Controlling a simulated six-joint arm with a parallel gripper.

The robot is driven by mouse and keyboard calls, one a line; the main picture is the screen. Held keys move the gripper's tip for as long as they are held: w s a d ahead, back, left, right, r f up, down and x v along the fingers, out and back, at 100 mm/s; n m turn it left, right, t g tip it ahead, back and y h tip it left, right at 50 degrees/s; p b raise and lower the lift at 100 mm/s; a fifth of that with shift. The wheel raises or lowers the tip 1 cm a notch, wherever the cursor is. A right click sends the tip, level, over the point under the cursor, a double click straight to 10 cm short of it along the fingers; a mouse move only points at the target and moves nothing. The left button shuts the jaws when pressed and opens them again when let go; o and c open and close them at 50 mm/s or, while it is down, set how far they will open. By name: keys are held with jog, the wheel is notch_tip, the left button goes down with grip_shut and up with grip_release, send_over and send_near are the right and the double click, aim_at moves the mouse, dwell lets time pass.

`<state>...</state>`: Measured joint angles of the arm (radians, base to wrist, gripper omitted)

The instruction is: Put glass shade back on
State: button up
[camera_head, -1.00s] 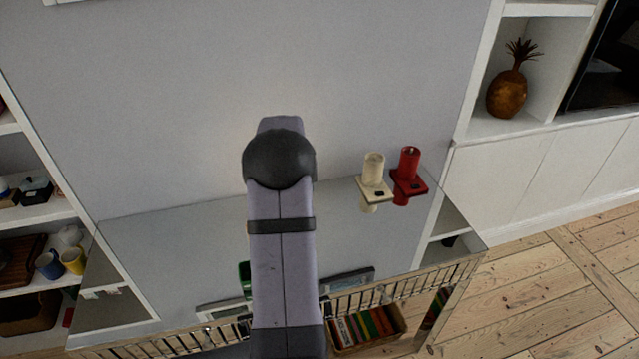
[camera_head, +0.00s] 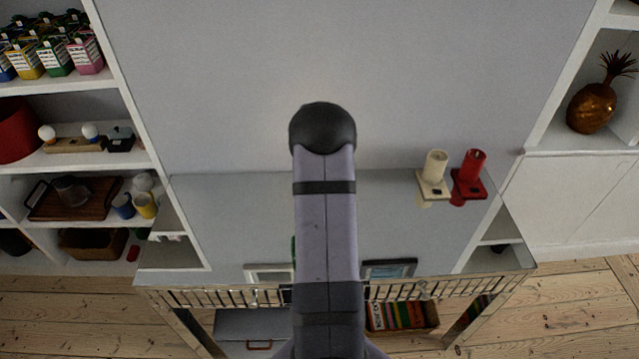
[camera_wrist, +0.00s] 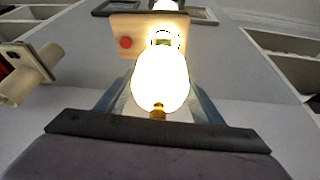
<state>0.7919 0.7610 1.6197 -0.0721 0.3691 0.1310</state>
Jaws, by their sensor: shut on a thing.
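A glowing white glass shade (camera_wrist: 160,78) with a small brass knob is between the fingers of my gripper (camera_wrist: 160,92) in the wrist view. My gripper is shut on it. Beyond the shade is a wooden lamp base (camera_wrist: 124,22) with a red button. A bright ring shows on the base, just past the shade. I cannot tell whether the shade touches the base. In the head view my arm hides the gripper, the shade and the lamp.
A glossy table (camera_head: 225,215) with a metal railing (camera_head: 225,297) stands against the wall. A cream candle holder (camera_head: 433,180) and a red one (camera_head: 470,178) are at its right. Picture frames (camera_head: 389,269) lie near the front edge. Shelves flank the table.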

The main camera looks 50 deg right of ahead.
jog(key=shift+f+b, duration=1.9)
jog(key=shift+f, duration=0.55)
jog(key=shift+f+b, duration=1.2)
jog(key=shift+f, duration=0.35)
dwell(0.3)
jog(key=o, duration=1.2)
jog(key=shift+r, duration=0.1)
jog(key=shift+r+p, duration=2.4)
jog(key=shift+r, duration=1)
